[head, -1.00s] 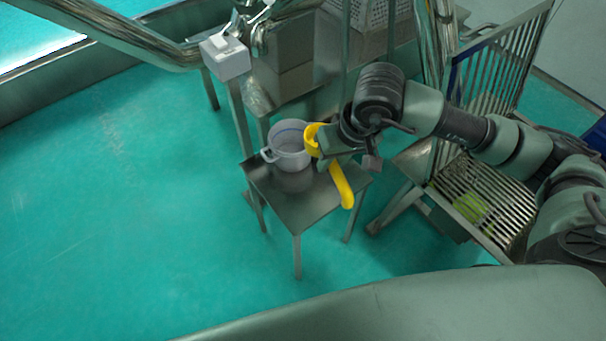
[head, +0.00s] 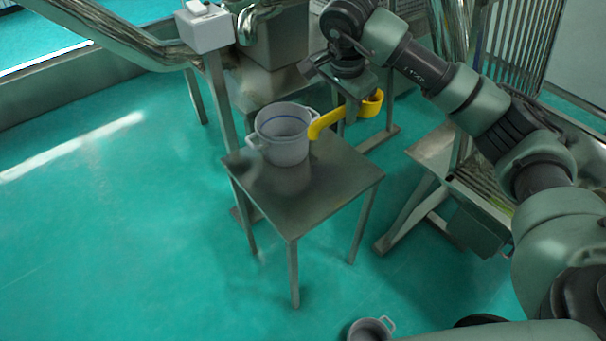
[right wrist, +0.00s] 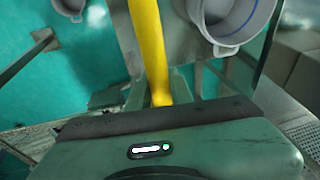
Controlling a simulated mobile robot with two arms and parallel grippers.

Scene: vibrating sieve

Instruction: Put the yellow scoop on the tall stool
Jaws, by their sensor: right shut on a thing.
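The yellow scoop (head: 330,122) is held by my right gripper (head: 353,108), which is shut on it. The scoop is over the far right part of the metal stool (head: 300,205), with one end close to a grey pot and its curved end out past the stool's far right edge. Whether the scoop touches the pot or stool is unclear. In the right wrist view the yellow scoop (right wrist: 150,45) runs up from my gripper, beside the pot. My left gripper is not in view.
The grey two-handled pot (head: 284,137) stands at the stool's far left corner. A second grey pot (head: 369,330) is on the floor at the bottom edge. A slatted metal rack (head: 515,50) stands at right. The stool top's front is clear.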

